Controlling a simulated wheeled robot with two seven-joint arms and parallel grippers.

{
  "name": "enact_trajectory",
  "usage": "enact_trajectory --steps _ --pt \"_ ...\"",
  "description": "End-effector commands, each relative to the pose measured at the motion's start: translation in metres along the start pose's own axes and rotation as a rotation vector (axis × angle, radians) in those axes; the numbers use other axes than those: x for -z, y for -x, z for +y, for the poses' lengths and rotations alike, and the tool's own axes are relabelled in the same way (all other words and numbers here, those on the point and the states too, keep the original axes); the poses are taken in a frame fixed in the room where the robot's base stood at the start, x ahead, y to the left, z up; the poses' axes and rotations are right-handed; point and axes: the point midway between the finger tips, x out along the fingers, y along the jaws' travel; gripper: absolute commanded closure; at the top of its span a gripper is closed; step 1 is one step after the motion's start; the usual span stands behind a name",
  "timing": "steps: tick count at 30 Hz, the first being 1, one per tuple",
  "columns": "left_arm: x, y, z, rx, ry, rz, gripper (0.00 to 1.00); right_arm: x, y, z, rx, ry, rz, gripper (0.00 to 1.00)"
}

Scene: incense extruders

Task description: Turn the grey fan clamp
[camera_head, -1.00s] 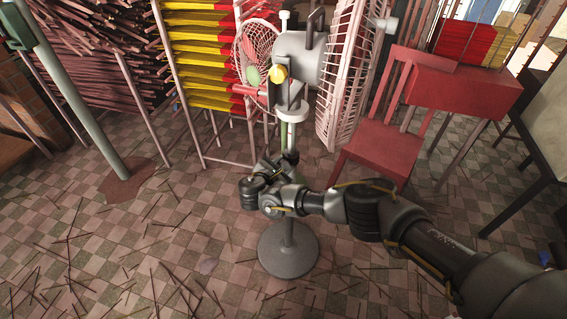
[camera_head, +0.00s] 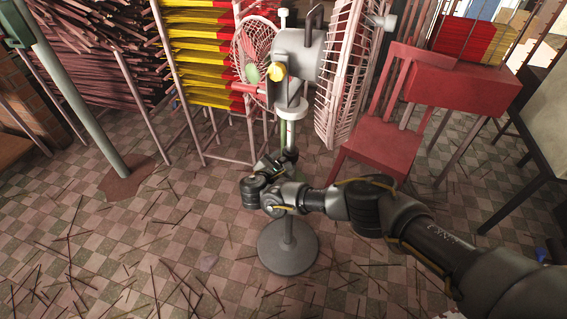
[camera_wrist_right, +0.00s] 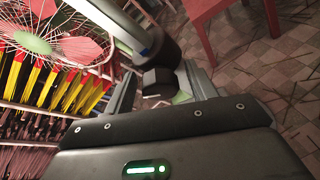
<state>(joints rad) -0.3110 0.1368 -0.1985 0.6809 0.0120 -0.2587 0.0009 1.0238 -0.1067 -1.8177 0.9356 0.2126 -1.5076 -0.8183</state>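The standing fan (camera_head: 300,55) has a grey motor housing, a pale cage and a round dark base (camera_head: 288,247). My right gripper (camera_head: 280,162) is at the fan's pole, between the housing and the base. In the right wrist view, a dark grey clamp (camera_wrist_right: 157,80) with a faceted knob lies between the two fingers of my right gripper (camera_wrist_right: 158,92). The fingers are spread to either side of it; I cannot tell whether they touch it. In the head view the clamp is mostly hidden by the gripper. My left gripper is not in view.
A red chair (camera_head: 385,125) stands close to the right of the fan. A rack of yellow and red incense sticks (camera_head: 205,70) stands behind to the left. A grey-green post (camera_head: 80,100) is at the far left. Loose sticks litter the checkered floor.

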Motion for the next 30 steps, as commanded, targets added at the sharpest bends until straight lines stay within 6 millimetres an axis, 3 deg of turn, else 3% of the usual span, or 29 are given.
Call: enact_trajectory --steps 8,21,30 --pt "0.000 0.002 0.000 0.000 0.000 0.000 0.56 0.000 0.009 0.002 -0.003 -0.001 0.003 0.44" --pt "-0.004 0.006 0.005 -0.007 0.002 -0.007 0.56 0.001 0.089 0.001 -0.003 0.001 0.003 0.44" --pt "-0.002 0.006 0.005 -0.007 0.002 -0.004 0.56 0.000 0.109 0.000 0.000 0.000 0.000 0.44"
